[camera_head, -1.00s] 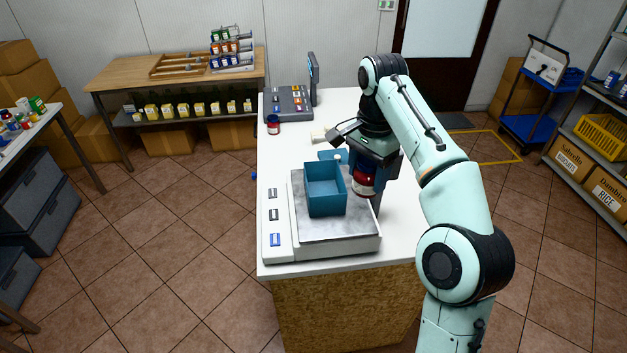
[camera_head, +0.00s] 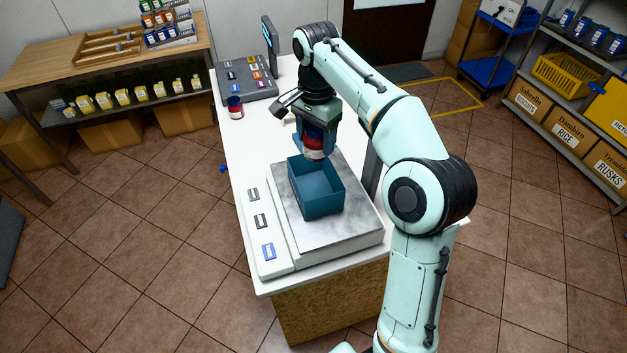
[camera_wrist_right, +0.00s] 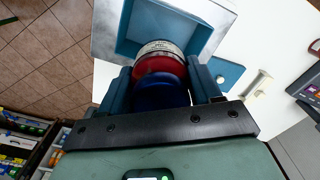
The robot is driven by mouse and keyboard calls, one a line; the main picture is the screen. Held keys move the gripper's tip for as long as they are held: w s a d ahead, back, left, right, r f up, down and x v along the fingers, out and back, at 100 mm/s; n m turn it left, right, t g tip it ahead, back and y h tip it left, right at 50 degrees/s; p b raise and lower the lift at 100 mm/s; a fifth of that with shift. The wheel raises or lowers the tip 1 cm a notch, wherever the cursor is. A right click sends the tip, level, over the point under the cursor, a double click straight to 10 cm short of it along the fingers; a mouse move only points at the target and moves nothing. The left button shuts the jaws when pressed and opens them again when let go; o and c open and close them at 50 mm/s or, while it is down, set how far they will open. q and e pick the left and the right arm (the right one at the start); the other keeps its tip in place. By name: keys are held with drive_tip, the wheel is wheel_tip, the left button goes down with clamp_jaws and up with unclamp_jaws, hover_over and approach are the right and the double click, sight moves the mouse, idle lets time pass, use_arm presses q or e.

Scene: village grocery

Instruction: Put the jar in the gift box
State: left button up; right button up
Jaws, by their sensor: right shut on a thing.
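A jar (camera_head: 314,148) with a red body and a pale band is in my right gripper (camera_head: 317,140). In the right wrist view the jar (camera_wrist_right: 160,66) also shows a blue end, with a finger on each side of it. The gift box is an open, empty-looking teal box (camera_head: 318,207) on the pale plate of the scale (camera_head: 347,240). The jar is at the far edge of the box, overlapping its rim in the head view; I cannot tell whether they touch. The box (camera_wrist_right: 128,45) lies just beyond the jar in the right wrist view. My left gripper is out of view.
A grey checkout device (camera_head: 247,80) with a screen is at the back. A small blue item (camera_wrist_right: 226,72) lies on the counter.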

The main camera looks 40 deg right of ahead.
wheel_tip(320, 180, down, 11)
drive_tip(key=shift+w+b, duration=0.1)
drive_tip(key=shift+b, duration=1.1)
wheel_tip(320, 180, down, 3)
drive_tip(key=shift+f+b, duration=0.2)
drive_tip(key=shift+b, duration=0.15)
drive_tip(key=shift+f, duration=0.3)
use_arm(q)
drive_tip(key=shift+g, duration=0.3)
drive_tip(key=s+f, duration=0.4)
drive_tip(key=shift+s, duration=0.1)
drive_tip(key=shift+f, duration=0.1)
